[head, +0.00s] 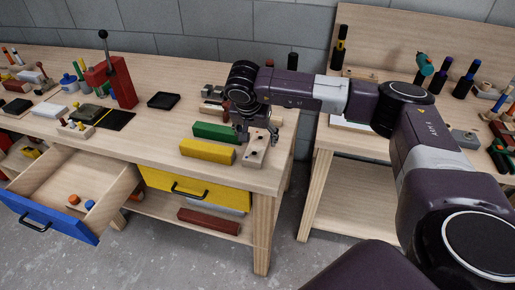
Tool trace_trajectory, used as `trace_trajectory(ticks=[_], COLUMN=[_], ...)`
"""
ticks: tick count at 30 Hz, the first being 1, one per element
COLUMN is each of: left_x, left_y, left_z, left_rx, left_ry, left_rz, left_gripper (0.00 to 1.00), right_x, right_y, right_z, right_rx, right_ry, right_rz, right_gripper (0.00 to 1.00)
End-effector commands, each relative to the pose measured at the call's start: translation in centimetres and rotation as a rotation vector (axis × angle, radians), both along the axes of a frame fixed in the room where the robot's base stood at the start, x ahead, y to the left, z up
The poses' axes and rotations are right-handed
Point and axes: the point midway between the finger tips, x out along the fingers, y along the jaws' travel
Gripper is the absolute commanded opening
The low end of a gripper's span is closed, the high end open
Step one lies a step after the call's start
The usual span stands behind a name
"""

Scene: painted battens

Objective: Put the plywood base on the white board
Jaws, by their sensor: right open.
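A pale wooden block with dark holes, which looks like the plywood base (255,155), lies near the right front corner of the left bench. My right gripper (256,136) points down at its far end, with its fingers open. I cannot tell whether the fingers touch it. A flat white board (346,124) lies on the right bench, partly hidden behind my right arm. A smaller white plate (48,109) lies at the left of the left bench. My left gripper is out of view.
Yellow (207,151) and green (216,132) battens lie left of the base. A blue-fronted drawer (46,222) stands open; a yellow drawer (195,190) is below the benchtop. A red lever press (110,82) stands farther back. A gap separates the benches.

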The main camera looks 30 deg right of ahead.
Motion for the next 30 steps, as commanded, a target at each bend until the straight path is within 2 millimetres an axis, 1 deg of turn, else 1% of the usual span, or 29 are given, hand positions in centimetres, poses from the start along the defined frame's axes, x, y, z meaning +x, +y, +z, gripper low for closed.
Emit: trace_trajectory(ticks=[1,5,9,13,16,22,30], left_x=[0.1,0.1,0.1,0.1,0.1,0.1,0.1], left_y=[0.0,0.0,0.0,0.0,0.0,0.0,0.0], left_z=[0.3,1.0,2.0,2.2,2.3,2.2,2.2], left_rx=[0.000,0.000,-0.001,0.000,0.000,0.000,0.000], left_ry=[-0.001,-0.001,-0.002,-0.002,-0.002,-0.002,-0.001], left_rz=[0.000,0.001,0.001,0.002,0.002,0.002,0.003], left_gripper=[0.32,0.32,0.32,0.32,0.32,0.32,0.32], right_x=[0.1,0.7,1.6,2.0,2.1,2.2,2.2], right_y=[-0.1,-0.4,-1.0,-1.3,-1.5,-1.5,-1.5], right_z=[-0.6,-1.7,-3.5,-5.2,-5.7,-5.8,-5.7], right_rx=[-0.001,0.003,0.003,0.005,0.004,0.005,0.006], right_ry=[0.004,0.003,0.005,0.002,0.001,0.000,-0.001], right_rz=[0.000,0.000,-0.001,0.000,0.000,0.000,0.000], right_gripper=[0.64,0.64,0.64,0.64,0.64,0.64,0.34])
